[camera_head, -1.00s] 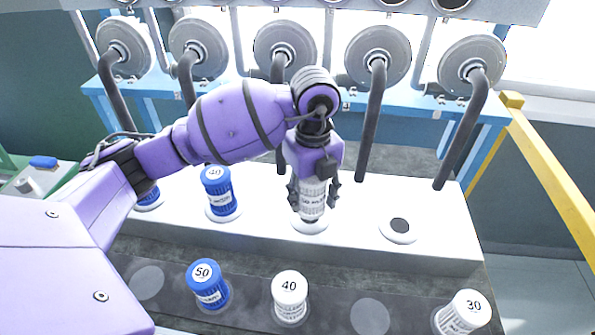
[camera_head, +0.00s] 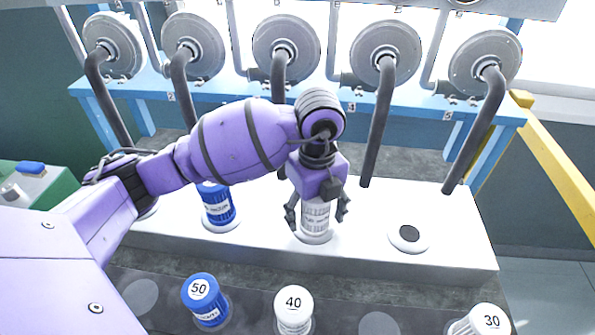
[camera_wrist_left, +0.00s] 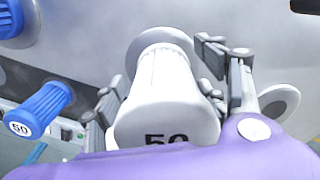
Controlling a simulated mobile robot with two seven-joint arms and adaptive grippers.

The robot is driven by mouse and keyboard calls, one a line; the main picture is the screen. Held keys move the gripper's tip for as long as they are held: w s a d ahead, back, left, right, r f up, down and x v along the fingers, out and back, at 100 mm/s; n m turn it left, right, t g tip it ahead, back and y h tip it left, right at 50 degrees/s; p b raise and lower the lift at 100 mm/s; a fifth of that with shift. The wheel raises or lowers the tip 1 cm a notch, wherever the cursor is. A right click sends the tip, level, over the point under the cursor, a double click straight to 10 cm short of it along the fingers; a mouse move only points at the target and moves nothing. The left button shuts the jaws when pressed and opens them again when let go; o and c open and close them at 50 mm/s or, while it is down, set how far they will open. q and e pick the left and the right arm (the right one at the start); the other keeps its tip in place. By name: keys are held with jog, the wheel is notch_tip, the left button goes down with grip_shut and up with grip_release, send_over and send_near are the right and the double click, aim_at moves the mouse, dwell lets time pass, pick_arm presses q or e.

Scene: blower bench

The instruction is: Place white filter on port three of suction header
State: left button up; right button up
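A white filter (camera_head: 315,218) stands upright on the third port from the left of the pale suction header (camera_head: 455,235). Its base meets the port ring (camera_head: 314,238). My left gripper (camera_head: 318,212) is above it with a finger on each side. In the left wrist view the filter (camera_wrist_left: 165,100), its top marked 50, is between the fingers (camera_wrist_left: 165,85). They are spread, with a gap showing at the right finger, so the gripper looks open around the filter. Contact at the left finger is unclear. My right gripper is out of view.
A blue filter (camera_head: 217,208) stands on the second port, and the fourth port (camera_head: 408,236) is empty. The front row holds a blue 50 filter (camera_head: 205,300), a white 40 filter (camera_head: 293,312) and a white 30 filter (camera_head: 484,322). Dark pipes (camera_head: 377,125) hang behind the header.

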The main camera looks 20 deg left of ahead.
aim_at(316, 208)
pick_arm(q)
jog(key=shift+r, duration=4.05)
jog(key=shift+d, duration=0.1)
